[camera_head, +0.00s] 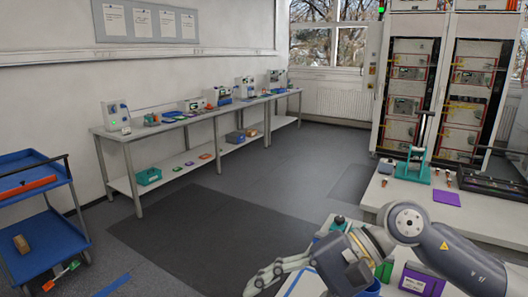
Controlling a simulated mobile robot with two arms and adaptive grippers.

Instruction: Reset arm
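My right arm comes in from the lower right over the near workbench. Its gripper (262,281) points left near the bottom edge of the picture, past the bench's left edge. I see the fingers side-on and small, so the gap between them is unclear. I see no object in them. My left gripper and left arm are not in view.
The near bench (478,222) carries a green press-like stand (413,171), a purple pad (446,198) and a black tray (490,184). A blue cart (45,240) stands at left. A long bench (225,108) lines the wall. The middle floor is clear.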

